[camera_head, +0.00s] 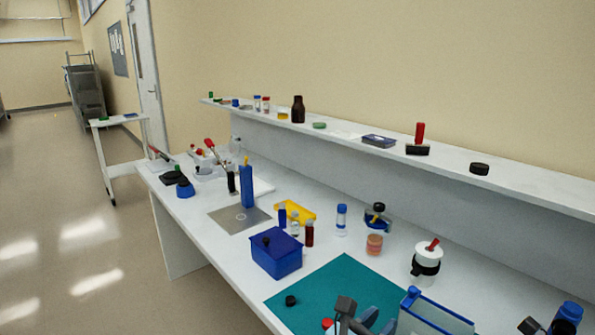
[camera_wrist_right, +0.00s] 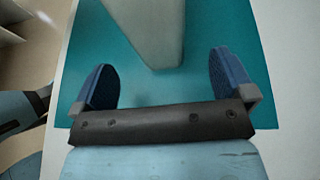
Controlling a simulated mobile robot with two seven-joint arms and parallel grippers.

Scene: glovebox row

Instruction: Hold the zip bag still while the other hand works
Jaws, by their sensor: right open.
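The zip bag (camera_head: 432,318) looks like a pale, see-through pouch with a blue strip along its top edge, at the bottom of the head view by the teal mat. My left gripper (camera_head: 358,320) is at the bottom edge, just left of the bag; it is partly cut off, and I cannot tell whether its jaws are open or touch the bag. In the right wrist view, my right gripper (camera_wrist_right: 164,85) is open, its blue fingers wide apart with nothing between the tips. A pale, tapering shape (camera_wrist_right: 160,35), perhaps the bag, lies beyond them over the mat.
The teal mat (camera_head: 325,285) carries a small black cap (camera_head: 290,300). A blue box (camera_head: 276,255) stands behind it. Several vials, a white jar with a black band (camera_head: 426,262) and a yellow rack (camera_head: 297,212) stand farther back. A shelf (camera_head: 340,130) runs along the wall.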

